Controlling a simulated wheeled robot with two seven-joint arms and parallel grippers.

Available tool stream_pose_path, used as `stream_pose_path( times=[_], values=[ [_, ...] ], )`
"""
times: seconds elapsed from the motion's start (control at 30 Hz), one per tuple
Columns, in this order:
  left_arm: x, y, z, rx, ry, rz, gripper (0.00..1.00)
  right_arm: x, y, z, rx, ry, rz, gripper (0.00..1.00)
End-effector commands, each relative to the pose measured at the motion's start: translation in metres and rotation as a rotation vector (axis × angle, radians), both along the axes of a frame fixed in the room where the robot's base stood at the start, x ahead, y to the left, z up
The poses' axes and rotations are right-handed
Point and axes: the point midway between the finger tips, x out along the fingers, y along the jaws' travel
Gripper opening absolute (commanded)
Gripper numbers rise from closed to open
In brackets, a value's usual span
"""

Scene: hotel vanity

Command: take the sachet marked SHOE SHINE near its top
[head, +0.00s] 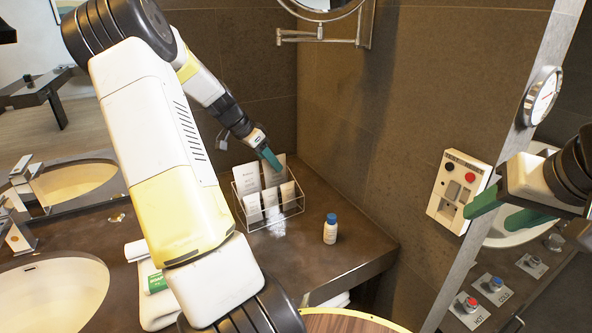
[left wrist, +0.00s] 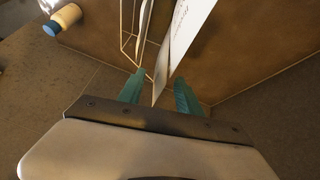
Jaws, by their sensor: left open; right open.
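A wire rack (head: 272,222) on the dark counter holds several white sachets: taller ones at the back, such as the back left one (head: 247,180), and shorter ones in front, such as the front left one (head: 252,208). Their print is too small to read, so I cannot tell which is SHOE SHINE. My left gripper (head: 269,158) is over the back of the rack, at the tall sachets' tops. In the left wrist view, its open fingers (left wrist: 158,93) have a printed white sachet (left wrist: 188,32) between or just beyond them; contact is unclear. My right gripper (head: 504,209) is open and empty at the right.
A small white bottle with a blue cap (head: 330,230) stands right of the rack and also shows in the left wrist view (left wrist: 65,18). A brown tiled wall (head: 350,120) rises behind. A wall panel (head: 459,190) is beside my right gripper. A sink (head: 50,295) is at left.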

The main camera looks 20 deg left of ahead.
Motion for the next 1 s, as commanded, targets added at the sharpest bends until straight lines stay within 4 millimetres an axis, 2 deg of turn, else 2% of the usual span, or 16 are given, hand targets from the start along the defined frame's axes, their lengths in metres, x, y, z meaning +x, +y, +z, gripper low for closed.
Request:
stream_pose_path(
  times=[0.13, 0.17, 0.3, 0.37, 1.0],
  values=[
    [0.0, 0.0, 0.0002, 0.0, 0.0, 0.0, 0.41, 0.0, 0.0, 0.0, 0.0, 0.0, 0.0, 0.52],
    [0.0, 0.0001, 0.0003, 0.0, 0.0, 0.0, 0.38, 0.0, 0.0, 0.0, 0.0, 0.0, 0.0, 0.52],
    [0.0, 0.0002, 0.0004, 0.001, 0.0, 0.001, 0.1, 0.0, 0.0, 0.0, 0.0, 0.0, 0.0, 0.52],
    [-0.0001, 0.0003, 0.0004, 0.001, 0.0, 0.001, 0.0, 0.0, 0.0, 0.0, 0.0, 0.0, 0.0, 0.52],
    [-0.0001, 0.0008, 0.0004, 0.001, 0.0, 0.002, 0.0, 0.0, 0.0, 0.0, 0.0, 0.0, 0.0, 0.52]
  ],
)
